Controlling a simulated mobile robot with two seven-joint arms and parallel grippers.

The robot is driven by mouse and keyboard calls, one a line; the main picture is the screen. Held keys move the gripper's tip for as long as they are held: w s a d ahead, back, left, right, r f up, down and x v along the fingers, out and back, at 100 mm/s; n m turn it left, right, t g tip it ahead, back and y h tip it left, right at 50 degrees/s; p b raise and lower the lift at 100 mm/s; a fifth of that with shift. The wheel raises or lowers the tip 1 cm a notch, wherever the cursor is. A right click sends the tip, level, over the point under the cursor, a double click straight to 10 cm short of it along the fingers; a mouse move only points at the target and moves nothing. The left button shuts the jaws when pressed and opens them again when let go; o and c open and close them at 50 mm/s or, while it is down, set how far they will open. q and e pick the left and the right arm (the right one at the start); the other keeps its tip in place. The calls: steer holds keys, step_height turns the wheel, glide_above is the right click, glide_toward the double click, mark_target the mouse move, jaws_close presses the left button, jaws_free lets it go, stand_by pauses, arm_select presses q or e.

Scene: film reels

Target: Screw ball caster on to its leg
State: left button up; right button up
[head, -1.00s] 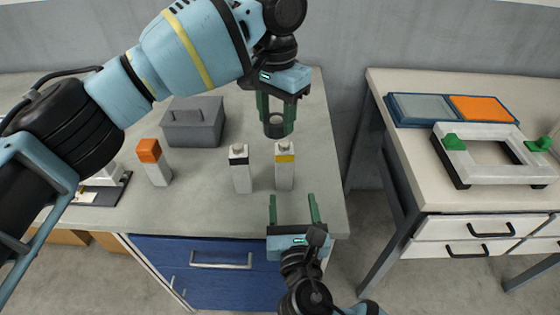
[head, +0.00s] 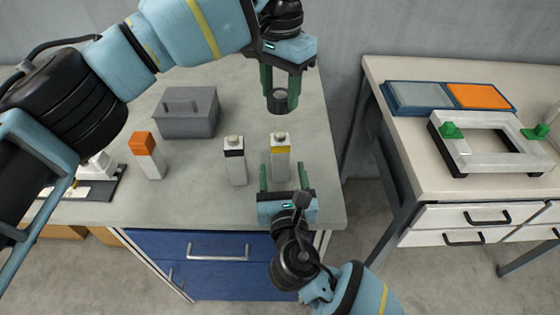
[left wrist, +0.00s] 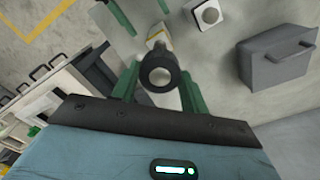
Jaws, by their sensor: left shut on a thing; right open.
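My left gripper (head: 280,97) is shut on a dark ball caster (head: 278,100), held in the air above and behind the yellow-banded leg. In the left wrist view the caster (left wrist: 159,73) shows as a dark ring with a pale centre between the green fingers. The white leg with a yellow band (head: 280,157) stands upright on the grey table. A white leg with a black band (head: 235,168) and one with an orange top (head: 150,160) stand to its left. My right gripper (head: 284,180) is open, its fingers on either side of the yellow-banded leg's lower part; contact cannot be told.
A grey lidded box (head: 188,118) stands at the back of the table (head: 210,205). A second table on the right holds a blue tray (head: 390,100) with grey and orange sections and a white frame (head: 490,160) with green clamps. A gap separates the tables.

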steer(key=w, duration=0.8)
steer(key=shift+w+a, duration=0.1)
steer(key=shift+a, duration=0.3)
jaws_close()
arm_select(q)
glide_above(280, 134)
steer(key=shift+f, duration=2.5)
steer(key=shift+f, duration=0.9)
steer(key=shift+f, duration=0.55)
